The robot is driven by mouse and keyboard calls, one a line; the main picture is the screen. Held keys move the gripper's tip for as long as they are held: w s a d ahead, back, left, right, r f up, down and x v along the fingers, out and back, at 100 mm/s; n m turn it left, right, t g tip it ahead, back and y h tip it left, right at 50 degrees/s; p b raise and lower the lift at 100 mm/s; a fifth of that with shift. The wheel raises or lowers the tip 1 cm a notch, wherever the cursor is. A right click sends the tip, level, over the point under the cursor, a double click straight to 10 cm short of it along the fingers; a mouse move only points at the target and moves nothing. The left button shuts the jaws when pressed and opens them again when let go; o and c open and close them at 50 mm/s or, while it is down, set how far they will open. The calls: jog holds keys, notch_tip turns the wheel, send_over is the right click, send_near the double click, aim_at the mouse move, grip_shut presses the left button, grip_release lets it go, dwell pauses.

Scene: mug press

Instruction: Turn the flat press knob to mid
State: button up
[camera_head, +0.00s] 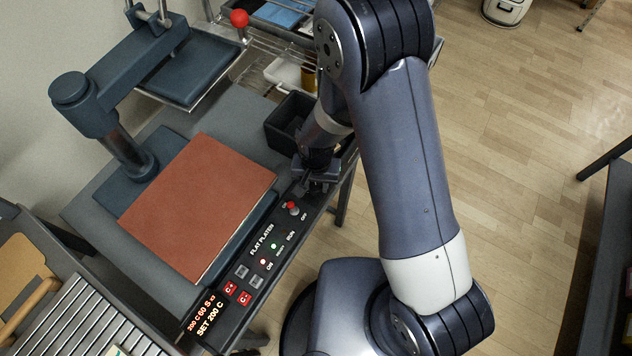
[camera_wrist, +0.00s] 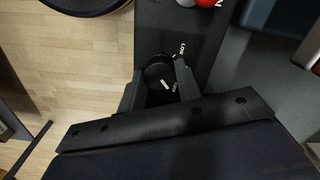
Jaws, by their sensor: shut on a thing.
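The press knob (camera_wrist: 157,70) is a round black dial on the dark control panel, seen in the wrist view. It carries a white pointer line, which points toward the lower right of the picture. A "LOW" label is printed at its upper right, and another label, partly hidden, is at its lower right. My gripper (camera_wrist: 160,82) has one finger on each side of the knob and is shut on it. In the head view my gripper (camera_head: 316,184) is at the far right end of the panel, and it hides the knob there.
The control panel (camera_head: 240,319) bears a red switch (camera_head: 293,208), small lights, buttons and a lit display. The flat press (camera_head: 198,205) has a reddish-brown platen pad beside the panel. A black open bin (camera_head: 285,137) stands close behind my gripper. Wooden floor (camera_head: 520,220) lies to the right.

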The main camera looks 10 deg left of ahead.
aim_at(316, 186)
jog(key=shift+n+b, duration=0.3)
jog(key=n+b, duration=0.3)
jog(key=n, duration=0.1)
jog(key=shift+f, duration=0.15)
jog(key=n+b, duration=0.2)
jog(key=n, duration=0.3)
dwell(0.4)
jog(key=o, duration=1)
notch_tip(316, 186, up, 11)
jog(key=shift+r, duration=0.1)
